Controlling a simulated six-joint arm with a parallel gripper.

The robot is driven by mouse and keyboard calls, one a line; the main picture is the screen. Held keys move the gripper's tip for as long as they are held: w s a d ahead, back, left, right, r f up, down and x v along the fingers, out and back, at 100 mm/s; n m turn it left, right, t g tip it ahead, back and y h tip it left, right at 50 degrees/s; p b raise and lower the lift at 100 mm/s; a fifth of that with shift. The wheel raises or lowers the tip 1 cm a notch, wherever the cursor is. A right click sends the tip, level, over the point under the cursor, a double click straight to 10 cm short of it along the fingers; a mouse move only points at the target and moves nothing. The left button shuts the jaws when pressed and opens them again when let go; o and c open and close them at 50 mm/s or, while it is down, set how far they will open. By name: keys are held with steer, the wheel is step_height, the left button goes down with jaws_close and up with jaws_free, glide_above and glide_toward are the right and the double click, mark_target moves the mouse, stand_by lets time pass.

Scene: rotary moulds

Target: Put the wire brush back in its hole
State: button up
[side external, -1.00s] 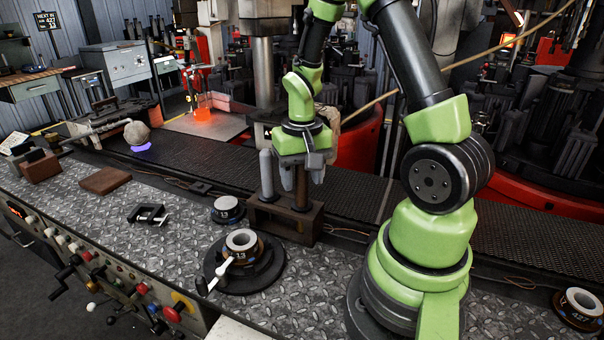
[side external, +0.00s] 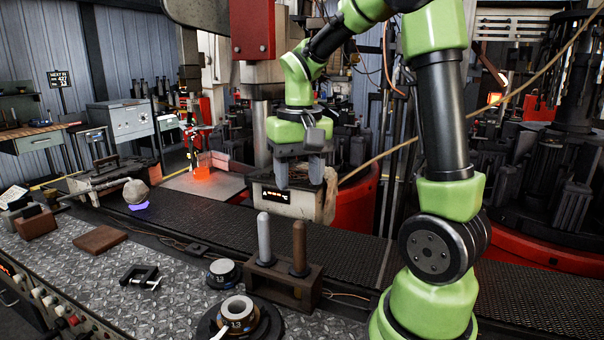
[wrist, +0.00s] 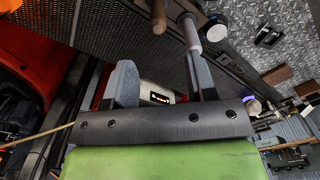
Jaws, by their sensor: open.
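A dark block-shaped holder (side external: 285,284) stands on the bench with two upright rods in it. The left one is a grey rod (side external: 264,238), the right one a brown rod (side external: 299,246). Both stand straight in the holder. I cannot tell for certain which is the wire brush; its lower part is hidden. My gripper (side external: 299,177) is open and empty, pointing down, clear above and behind the rods in the side view. In the wrist view the brown rod (wrist: 158,17) and grey rod (wrist: 190,30) show beyond the open fingers (wrist: 160,72).
A ring mould marked 13 (side external: 239,315) and a smaller part (side external: 223,271) sit left of the holder. A black clamp (side external: 141,276) and a brown block (side external: 100,239) lie farther left. A white box with a display (side external: 293,203) stands behind the gripper. A glowing orange piece (side external: 203,166) is at the back.

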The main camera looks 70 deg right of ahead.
steer(key=s+a+r+n+t+y, duration=0.1)
steer(key=s+a+r+n+t, duration=0.1)
steer(key=a, duration=0.5)
steer(key=s+a+r+n+t+y, duration=0.1)
steer(key=s+a+r+n+t, duration=0.1)
steer(key=s+a+t, duration=0.3)
steer(key=shift+s+a+r+n, duration=0.4)
steer(key=shift+a+r, duration=0.45)
steer(key=shift+a, duration=0.1)
